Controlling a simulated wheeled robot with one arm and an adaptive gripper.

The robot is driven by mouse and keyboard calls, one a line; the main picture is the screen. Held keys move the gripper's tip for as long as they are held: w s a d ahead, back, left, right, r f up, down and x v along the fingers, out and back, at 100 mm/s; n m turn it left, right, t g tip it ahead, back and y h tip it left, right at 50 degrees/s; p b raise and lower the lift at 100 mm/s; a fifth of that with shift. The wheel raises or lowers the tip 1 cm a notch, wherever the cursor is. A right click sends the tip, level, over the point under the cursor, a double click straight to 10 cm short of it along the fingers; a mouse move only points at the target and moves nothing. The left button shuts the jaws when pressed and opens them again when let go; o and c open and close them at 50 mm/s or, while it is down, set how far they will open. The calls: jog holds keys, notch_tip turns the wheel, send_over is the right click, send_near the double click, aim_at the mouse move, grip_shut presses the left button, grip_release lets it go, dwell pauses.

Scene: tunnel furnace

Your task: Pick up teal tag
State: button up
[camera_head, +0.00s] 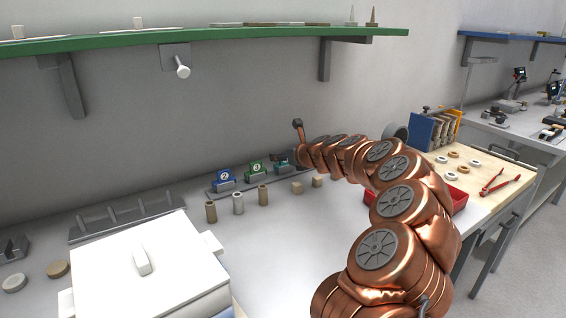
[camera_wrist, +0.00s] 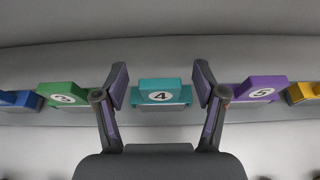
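The teal tag (camera_wrist: 160,94), marked 4, stands in a row of tags in the wrist view. My gripper (camera_wrist: 160,85) is open, with one finger on each side of the teal tag. I cannot tell whether the fingers touch it. In the head view, my gripper (camera_head: 299,157) is at the far end of my copper arm, low by the back wall.
In the wrist view, a green tag (camera_wrist: 62,94) stands left of the teal one and a purple tag (camera_wrist: 258,88) right, both close to my fingers. Small cylinders (camera_head: 238,203) and blocks (camera_head: 297,187) stand in front of the row. A green shelf (camera_head: 200,38) hangs above.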

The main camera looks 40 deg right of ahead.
jog(key=c, duration=1)
